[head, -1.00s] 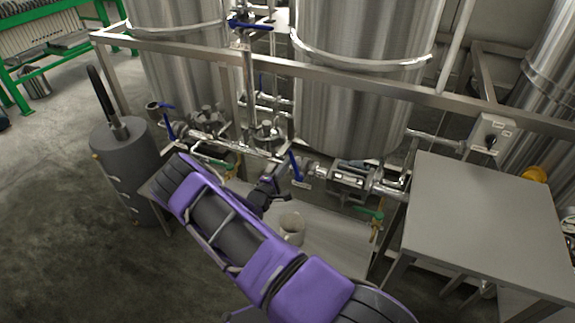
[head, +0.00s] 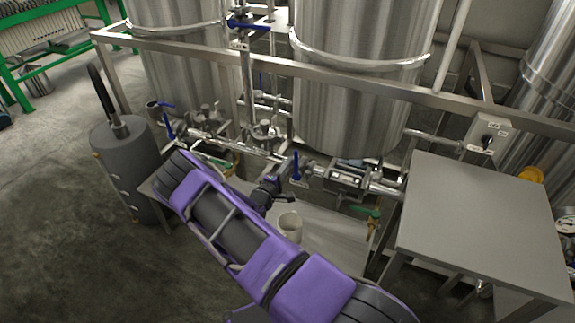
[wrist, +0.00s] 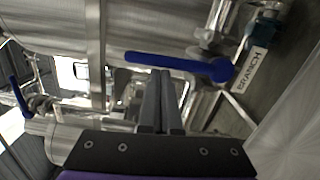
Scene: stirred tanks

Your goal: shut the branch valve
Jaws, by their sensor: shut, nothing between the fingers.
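The branch valve has a blue lever (wrist: 175,64), which lies nearly level across the wrist view. Its pivot is at the right end, beside a white tag (wrist: 254,71) reading BRANCH. In the head view this lever (head: 296,165) stands near upright in the picture, at the pipe right of my gripper. My gripper (head: 272,182) is shut and empty. In the wrist view its fingertips (wrist: 161,76) lie close below the lever's middle; whether they touch it I cannot tell.
Other blue levers are at the left (head: 169,128) and on the upper riser (head: 248,26). A white cup (head: 289,226) stands on the low shelf below my gripper. A steel table (head: 485,215) is at the right. A frame rail (head: 330,80) crosses before the tanks.

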